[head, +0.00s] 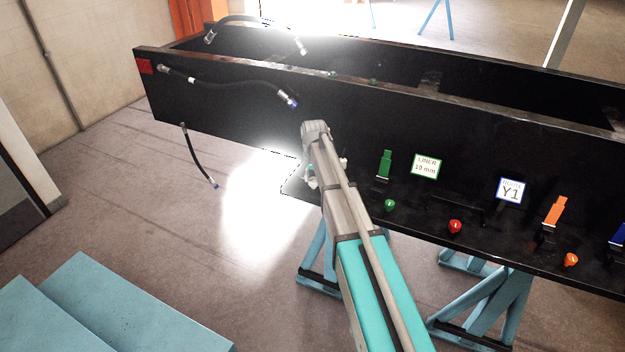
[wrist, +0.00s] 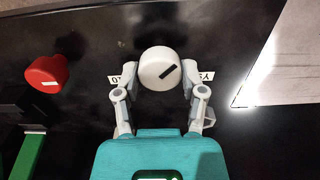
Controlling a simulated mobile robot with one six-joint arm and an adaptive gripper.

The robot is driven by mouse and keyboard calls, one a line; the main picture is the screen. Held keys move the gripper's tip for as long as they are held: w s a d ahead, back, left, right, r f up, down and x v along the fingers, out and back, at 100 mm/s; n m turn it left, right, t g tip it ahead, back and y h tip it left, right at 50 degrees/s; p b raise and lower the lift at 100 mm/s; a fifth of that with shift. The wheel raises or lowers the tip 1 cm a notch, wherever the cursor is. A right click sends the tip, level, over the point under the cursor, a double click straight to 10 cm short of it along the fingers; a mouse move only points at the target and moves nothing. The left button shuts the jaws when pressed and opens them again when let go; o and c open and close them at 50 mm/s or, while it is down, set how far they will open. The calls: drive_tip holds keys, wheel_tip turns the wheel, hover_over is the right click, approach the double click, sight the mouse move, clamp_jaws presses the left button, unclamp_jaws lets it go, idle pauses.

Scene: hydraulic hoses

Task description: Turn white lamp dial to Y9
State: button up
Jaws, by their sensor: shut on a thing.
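The white lamp dial (wrist: 160,68) is a round white knob with a black pointer bar, on the black panel in the wrist view. Its bar slants, one end to the upper right and the other to the lower left. My gripper (wrist: 160,80) has one finger on each side of the dial and is shut on it. Small white labels lie left (wrist: 124,80) and right (wrist: 204,77) of the dial, partly covered by the fingers; I cannot read them surely. In the head view my gripper (head: 312,174) is against the dark beam, and the dial is hidden there.
A red knob (wrist: 47,73) and a green lever (wrist: 28,155) are left of my gripper in the wrist view.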

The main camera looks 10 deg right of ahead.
drive_tip(key=shift+a, duration=0.2)
drive_tip(key=shift+c, duration=0.3)
drive_tip(key=shift+d, duration=0.1)
drive_tip(key=shift+n, duration=0.3)
drive_tip(key=n, duration=0.3)
drive_tip(key=shift+n, duration=2.7)
